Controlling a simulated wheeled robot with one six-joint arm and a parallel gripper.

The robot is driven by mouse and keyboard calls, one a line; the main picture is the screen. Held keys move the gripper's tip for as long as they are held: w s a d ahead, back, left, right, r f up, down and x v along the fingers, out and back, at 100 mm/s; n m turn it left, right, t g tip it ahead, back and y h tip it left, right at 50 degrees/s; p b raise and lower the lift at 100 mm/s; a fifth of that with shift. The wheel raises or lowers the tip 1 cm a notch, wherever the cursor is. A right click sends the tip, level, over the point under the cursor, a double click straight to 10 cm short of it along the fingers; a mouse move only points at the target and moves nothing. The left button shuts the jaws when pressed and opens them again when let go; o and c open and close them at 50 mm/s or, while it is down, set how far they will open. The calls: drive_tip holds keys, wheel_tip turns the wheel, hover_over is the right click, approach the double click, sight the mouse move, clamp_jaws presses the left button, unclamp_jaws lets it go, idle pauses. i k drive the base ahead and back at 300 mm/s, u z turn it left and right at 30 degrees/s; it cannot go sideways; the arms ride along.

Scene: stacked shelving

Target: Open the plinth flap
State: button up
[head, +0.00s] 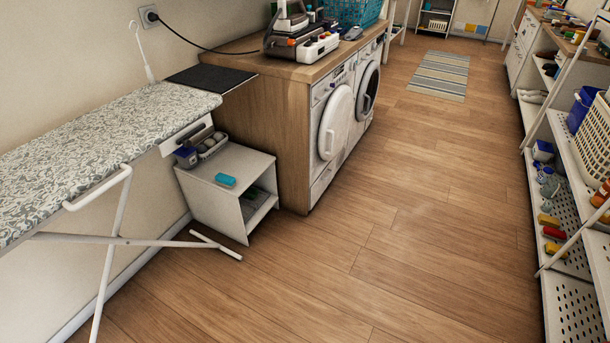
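Two white machines stand side by side under a wooden counter. The near machine (343,83) has a round white door, and the far machine (369,90) has a round dark door. At the foot of the near machine's front is a low white panel (323,182), seen at a steep angle. It looks flush with the front, and I cannot make out its edges or a handle clearly. The far machine's foot is small and hard to make out. My gripper is not in view.
An ironing board (110,140) on thin legs fills the left, beside a low white shelf unit (228,190). Open wood floor (400,240) lies before the machines. White shelving (575,220) lines the right. A striped rug (440,75) lies farther back.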

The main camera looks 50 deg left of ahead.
sight(319, 186)
drive_tip(key=u, duration=0.8)
drive_tip(key=i, duration=1.2)
drive_tip(key=u, duration=0.55)
drive_tip(key=i, duration=0.65)
drive_tip(key=z, duration=0.65)
drive_tip(key=i, duration=1.85)
drive_tip(key=u, duration=0.8)
